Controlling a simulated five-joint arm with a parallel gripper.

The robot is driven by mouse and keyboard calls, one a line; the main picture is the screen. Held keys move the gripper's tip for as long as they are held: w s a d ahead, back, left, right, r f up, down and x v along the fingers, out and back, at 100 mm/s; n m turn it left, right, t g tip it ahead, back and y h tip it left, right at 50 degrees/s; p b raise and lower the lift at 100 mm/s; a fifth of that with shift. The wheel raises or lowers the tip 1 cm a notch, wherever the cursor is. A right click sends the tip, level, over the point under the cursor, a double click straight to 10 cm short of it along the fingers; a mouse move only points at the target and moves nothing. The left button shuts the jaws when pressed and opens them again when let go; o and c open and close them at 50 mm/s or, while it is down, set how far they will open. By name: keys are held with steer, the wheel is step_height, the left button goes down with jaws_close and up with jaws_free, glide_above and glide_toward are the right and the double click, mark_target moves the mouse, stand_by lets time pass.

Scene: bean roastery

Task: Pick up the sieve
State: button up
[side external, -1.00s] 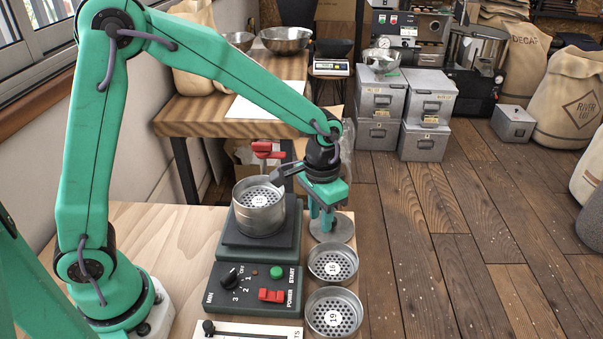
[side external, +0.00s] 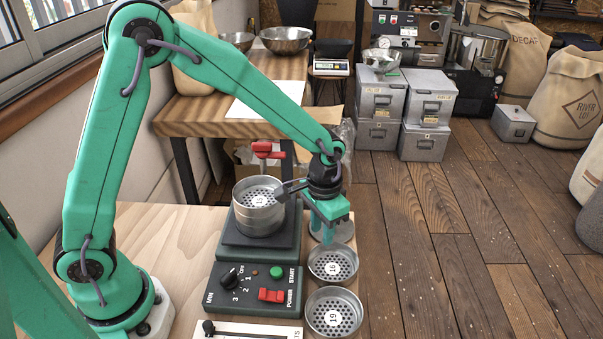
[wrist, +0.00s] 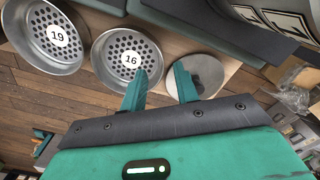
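Sieve 16 (side external: 333,276), a round metal dish with a perforated bottom and a white label, sits on the bench's right edge; it also shows in the wrist view (wrist: 108,57). Sieve 19 (side external: 334,329) is nearer the camera, and in the wrist view (wrist: 38,53) it is at left. Another sieve (side external: 253,196) tops a metal stack on the shaker. My gripper (side external: 328,241) is beside the far rim of sieve 16, holding nothing. In the wrist view its fingers (wrist: 160,71) are apart, one over sieve 16's rim, one over a plain metal disc (wrist: 205,77).
The shaker (side external: 226,289) with knob, buttons and a red-handled clamp (side external: 267,150) stands left of the sieves. Its stack is close to my wrist. Bare bench (side external: 150,225) lies left of the shaker. The floor drops away at right.

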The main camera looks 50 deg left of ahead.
mark_target(320, 245)
steer(key=shift+a+f, duration=0.1)
steer(key=shift+f, duration=2.3)
jaws_close()
